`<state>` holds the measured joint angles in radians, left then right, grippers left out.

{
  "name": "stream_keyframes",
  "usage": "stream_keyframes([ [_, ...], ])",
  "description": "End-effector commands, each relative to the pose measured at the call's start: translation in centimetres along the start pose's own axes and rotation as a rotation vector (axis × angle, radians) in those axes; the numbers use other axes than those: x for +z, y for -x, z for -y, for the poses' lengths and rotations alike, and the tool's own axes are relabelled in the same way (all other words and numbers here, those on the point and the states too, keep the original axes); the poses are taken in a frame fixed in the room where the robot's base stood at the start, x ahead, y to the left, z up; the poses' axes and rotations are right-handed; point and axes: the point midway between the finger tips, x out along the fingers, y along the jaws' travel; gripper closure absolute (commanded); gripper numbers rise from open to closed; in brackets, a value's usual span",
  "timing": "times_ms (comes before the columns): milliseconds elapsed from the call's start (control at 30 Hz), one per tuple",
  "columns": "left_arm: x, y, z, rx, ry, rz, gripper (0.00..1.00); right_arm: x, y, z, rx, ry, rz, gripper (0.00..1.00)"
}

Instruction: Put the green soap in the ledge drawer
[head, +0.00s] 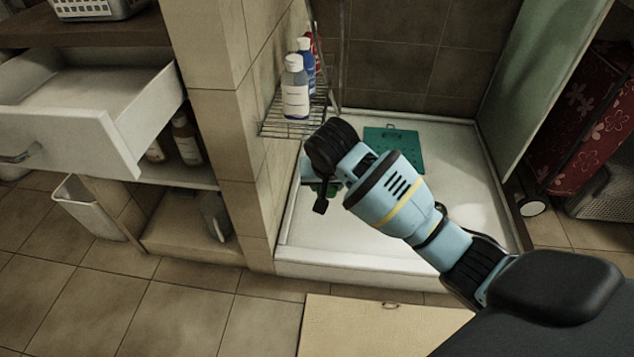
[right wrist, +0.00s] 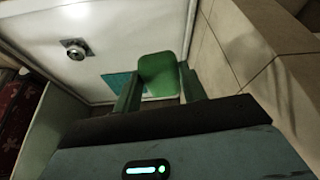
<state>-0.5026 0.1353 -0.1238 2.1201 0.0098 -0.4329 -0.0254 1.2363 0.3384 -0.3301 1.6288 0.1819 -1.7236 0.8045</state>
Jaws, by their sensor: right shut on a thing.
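The green soap (right wrist: 160,72) is between the two fingers of my right gripper (right wrist: 158,88) in the right wrist view, and the gripper is shut on it. In the head view my right gripper (head: 316,180) hangs over the shower tray, beside the tiled wall. Only a bit of green shows under it there, mostly hidden by the wrist. The white ledge drawer (head: 60,142) stands pulled open at the left of the head view, under the brown ledge (head: 95,33). The visible part of its inside is empty. My left gripper is not in view.
A tiled wall (head: 229,120) stands between drawer and shower. A wire rack (head: 285,125) with bottles (head: 296,88) hangs close to my right gripper. A green mat (head: 393,148) lies on the shower tray (head: 460,190). A bin (head: 88,208) stands below the drawer.

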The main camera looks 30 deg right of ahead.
Motion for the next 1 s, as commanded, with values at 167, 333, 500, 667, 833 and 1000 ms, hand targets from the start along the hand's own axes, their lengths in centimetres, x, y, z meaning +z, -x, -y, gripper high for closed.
stream_keyframes([
  [167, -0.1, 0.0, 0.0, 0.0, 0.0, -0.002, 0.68, 1.3, 9.1, 2.8, -0.062, 0.162, -0.012, 0.82],
  [333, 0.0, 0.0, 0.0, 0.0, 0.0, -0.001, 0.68, 5.3, 14.4, 2.4, -0.117, 0.299, -0.005, 0.82],
  [500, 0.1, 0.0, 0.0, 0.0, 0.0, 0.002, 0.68, 9.2, 17.7, 0.6, -0.161, 0.405, -0.002, 0.82],
  [667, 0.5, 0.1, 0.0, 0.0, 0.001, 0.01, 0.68, 11.7, 19.3, -0.8, -0.189, 0.465, 0.002, 0.82],
  [833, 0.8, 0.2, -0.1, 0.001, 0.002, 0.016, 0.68, 12.8, 19.9, -1.5, -0.202, 0.489, 0.003, 0.82],
  [1000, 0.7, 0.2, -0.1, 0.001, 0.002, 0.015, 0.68, 12.8, 19.9, -1.5, -0.204, 0.49, 0.003, 0.82],
])
